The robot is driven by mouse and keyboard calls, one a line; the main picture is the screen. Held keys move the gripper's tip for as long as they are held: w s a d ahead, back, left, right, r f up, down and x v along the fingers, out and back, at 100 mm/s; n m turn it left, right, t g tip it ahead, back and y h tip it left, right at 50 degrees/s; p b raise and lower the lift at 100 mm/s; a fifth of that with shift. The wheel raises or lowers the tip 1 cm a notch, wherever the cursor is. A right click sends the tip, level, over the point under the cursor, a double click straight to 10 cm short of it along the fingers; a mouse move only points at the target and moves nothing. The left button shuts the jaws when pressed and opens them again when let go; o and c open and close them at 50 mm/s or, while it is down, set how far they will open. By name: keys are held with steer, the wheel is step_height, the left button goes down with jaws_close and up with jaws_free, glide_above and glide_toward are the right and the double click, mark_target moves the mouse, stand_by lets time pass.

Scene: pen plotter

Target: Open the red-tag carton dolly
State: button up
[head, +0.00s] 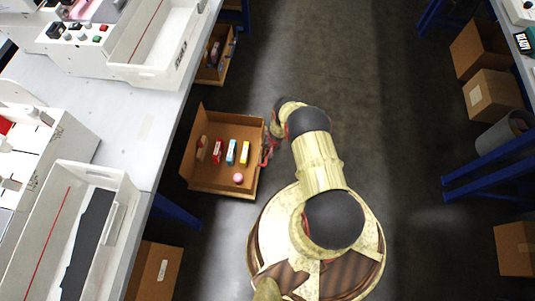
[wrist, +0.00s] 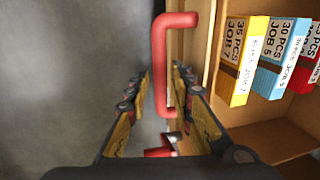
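An open cardboard carton (head: 190,172) stands on the floor beside the left bench, its near side out in the aisle. It holds small red, blue and yellow boxes and a pink ball. A red bar handle (head: 265,152) is on its right side; it also shows in the wrist view (wrist: 162,60). My gripper (wrist: 161,72) is at this handle, with one finger on each side of it. The fingers look apart, with a gap beside the bar. In the head view my arm partly hides the gripper. I cannot make out a separate red tag.
Another carton (head: 222,72) stands farther back by the bench. A third carton (head: 152,270) is under the bench at the near left. Cartons (head: 490,95) and a grey bin (head: 505,135) line the right side. The aisle floor (head: 385,110) to the right of my arm is clear.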

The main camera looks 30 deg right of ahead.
steer(key=shift+o, duration=0.8)
steer(key=shift+r, duration=0.45)
step_height(320, 180, up, 11)
steer(key=s+d, duration=0.1)
steer(key=shift+s+d, duration=0.2)
steer(key=shift+d, duration=0.15)
